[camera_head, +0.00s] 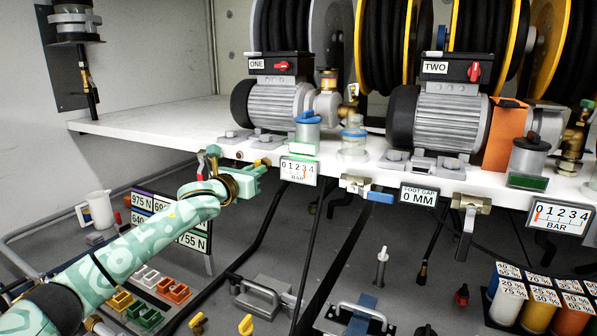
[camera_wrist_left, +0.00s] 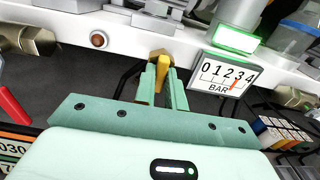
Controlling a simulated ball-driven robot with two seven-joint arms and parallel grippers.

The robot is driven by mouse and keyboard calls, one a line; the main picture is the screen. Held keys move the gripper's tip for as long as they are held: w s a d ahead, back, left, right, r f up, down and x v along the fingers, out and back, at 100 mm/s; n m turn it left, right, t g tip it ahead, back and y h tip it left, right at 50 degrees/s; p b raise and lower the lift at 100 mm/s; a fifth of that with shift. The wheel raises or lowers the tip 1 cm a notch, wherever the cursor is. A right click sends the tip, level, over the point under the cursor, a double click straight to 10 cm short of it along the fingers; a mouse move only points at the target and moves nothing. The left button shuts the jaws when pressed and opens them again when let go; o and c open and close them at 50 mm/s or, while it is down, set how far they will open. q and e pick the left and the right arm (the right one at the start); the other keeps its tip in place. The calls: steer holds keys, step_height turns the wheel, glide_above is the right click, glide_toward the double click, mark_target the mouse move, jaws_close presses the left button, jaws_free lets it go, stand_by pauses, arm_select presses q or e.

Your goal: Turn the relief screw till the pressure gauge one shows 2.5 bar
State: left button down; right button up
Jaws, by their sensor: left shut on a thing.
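My left gripper (camera_head: 254,170) reaches up to the shelf's front edge below pump one. In the left wrist view its fingers (camera_wrist_left: 160,90) are closed around a yellow T-shaped or lever-like screw (camera_wrist_left: 161,70) on a brass fitting, which I take to be the relief screw. In the head view only a bit of yellow (camera_head: 263,162) shows beside the fingers. Pressure gauge one (camera_head: 298,170) hangs right of the gripper. It also shows in the left wrist view (camera_wrist_left: 229,75), with its red needle near 3 on a 0 to 4 bar scale. My right gripper is out of view.
Gauge two (camera_head: 559,216) shows its needle near 0. A blue-handled valve (camera_head: 370,194) and a grey-handled valve (camera_head: 467,220) stick out along the white shelf's edge. A black hose hangs beside the gripper.

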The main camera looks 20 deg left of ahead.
arm_select(q)
steer(key=shift+n+p, duration=1.05)
steer(key=shift+n, duration=0.35)
steer(key=shift+n+p, duration=0.95)
steer(key=shift+n, duration=0.45)
